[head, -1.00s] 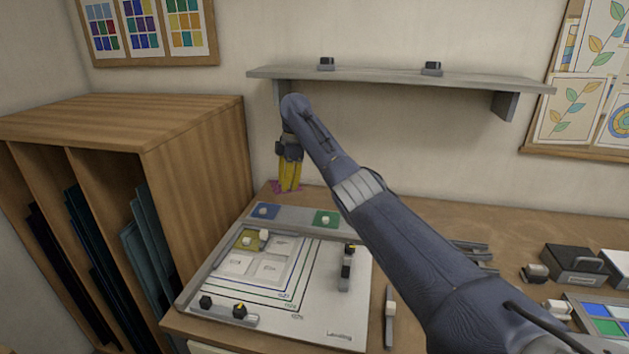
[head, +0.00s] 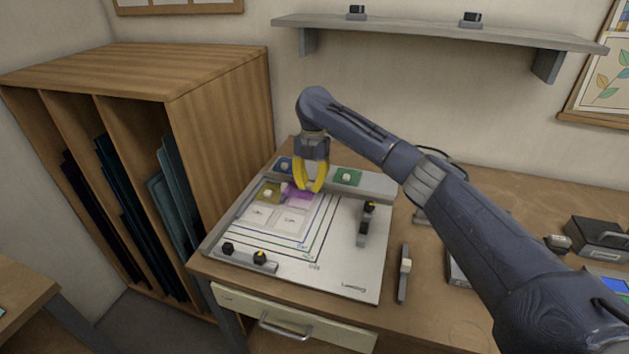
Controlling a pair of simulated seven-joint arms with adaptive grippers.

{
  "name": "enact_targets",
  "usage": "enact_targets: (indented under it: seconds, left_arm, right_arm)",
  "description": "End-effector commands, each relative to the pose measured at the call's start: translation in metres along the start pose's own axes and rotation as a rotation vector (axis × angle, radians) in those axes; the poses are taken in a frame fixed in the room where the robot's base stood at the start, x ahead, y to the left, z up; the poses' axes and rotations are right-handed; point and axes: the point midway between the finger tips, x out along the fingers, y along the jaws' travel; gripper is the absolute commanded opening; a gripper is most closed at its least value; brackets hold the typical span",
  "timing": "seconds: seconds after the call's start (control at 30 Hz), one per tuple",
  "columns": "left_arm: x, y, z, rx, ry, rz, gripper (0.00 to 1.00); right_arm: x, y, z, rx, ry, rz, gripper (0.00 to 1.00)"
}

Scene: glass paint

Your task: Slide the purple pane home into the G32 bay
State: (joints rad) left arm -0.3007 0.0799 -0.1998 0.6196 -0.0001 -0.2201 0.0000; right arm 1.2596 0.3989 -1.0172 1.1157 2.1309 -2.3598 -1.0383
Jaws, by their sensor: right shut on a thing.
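The purple pane (head: 299,195) is low over the white board (head: 345,240), at the upper right of its grid of bays. My right gripper (head: 311,189) has yellow fingers and is shut on the pane from above. The fingers hide part of the pane, and I cannot tell whether it touches the board. A yellow-olive pane (head: 267,191) with a pale knob lies in the bay to its left. Two pale labelled bays (head: 257,216) lie in front; their labels are too small to read. My left gripper is not in view.
Blue (head: 284,165) and green (head: 347,176) panes with knobs sit on the grey strip behind the grid. A grey bar with dark knobs (head: 250,257) lines the front left, and a clamp-like block (head: 367,222) stands at right. A wooden rack (head: 220,115) stands close at left.

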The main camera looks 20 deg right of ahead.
Motion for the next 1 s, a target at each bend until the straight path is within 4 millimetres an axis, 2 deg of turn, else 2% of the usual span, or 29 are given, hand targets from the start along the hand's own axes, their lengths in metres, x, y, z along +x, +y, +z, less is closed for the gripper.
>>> enact_targets:
  seconds: [0.6, 1.0]
  left_arm:
    - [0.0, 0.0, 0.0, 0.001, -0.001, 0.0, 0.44]
    - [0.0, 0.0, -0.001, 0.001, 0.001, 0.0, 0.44]
  right_arm:
    - [0.042, -0.001, 0.006, 0.003, 0.0, 0.0, 0.0]
    - [0.051, 0.0, 0.007, 0.002, 0.0, 0.0, 0.0]
